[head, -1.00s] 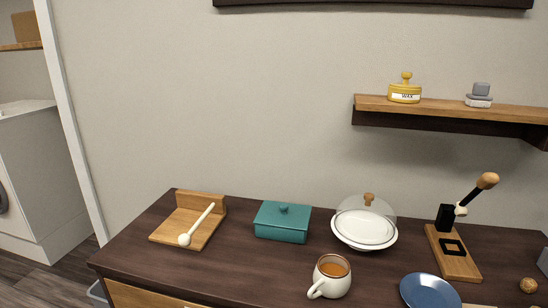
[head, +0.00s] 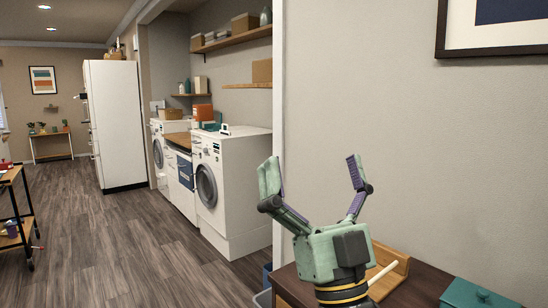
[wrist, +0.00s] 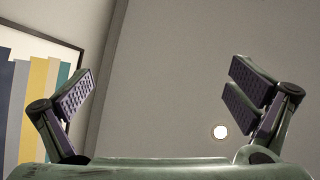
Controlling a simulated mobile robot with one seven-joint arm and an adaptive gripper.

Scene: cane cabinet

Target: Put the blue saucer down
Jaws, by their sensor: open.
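My gripper (head: 313,173) is raised in front of the wall, above the left end of the dark wooden cabinet top (head: 410,292). Its two fingers are spread wide with nothing between them. The wrist view also shows the gripper (wrist: 164,88) open and empty, facing a plain surface. The blue saucer is in neither view now.
A washing machine (head: 232,190) stands further back. The wooden floor at left (head: 120,240) is largely clear.

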